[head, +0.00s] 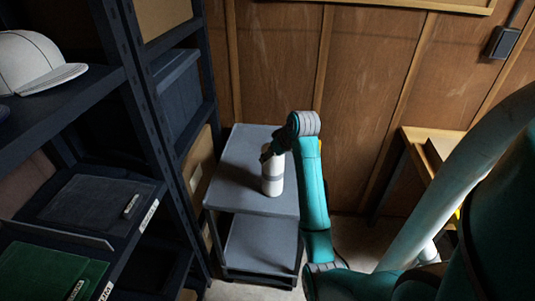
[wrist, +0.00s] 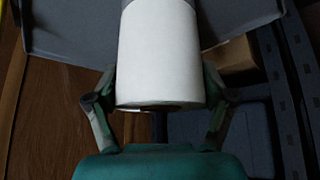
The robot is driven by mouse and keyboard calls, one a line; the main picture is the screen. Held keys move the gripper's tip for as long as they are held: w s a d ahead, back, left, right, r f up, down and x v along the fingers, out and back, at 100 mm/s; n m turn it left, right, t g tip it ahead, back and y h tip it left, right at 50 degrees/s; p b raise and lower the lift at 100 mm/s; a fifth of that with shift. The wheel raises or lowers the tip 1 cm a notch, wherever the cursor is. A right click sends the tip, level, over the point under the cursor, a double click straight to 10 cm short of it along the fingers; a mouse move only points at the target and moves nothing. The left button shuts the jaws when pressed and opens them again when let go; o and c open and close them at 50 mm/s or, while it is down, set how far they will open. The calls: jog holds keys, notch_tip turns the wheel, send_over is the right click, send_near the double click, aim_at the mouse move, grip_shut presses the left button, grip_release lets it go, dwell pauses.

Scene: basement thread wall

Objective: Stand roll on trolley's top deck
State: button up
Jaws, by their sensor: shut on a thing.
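The roll (head: 272,176) is white with a grey band and is upright at the trolley's top deck (head: 240,157). In the head view its lower end appears at the deck surface, but I cannot tell whether it touches. My gripper (head: 270,153) is at the roll's upper part, shut on it. In the wrist view the white roll (wrist: 160,55) fills the middle, with a finger of my gripper (wrist: 160,105) on each side. The grey deck (wrist: 75,28) shows behind the roll.
A dark shelf rack (head: 150,130) stands close on the trolley's left, with a white cap (head: 35,62) on one shelf. The trolley's lower deck (head: 262,245) looks empty. A wooden wall (head: 275,60) is behind. A wooden bench (head: 420,145) stands at the right.

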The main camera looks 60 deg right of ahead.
jog(key=shift+f, duration=0.35)
jog(key=o, duration=1.7)
jog(key=shift+r, duration=0.1)
jog(key=shift+v, duration=3.8)
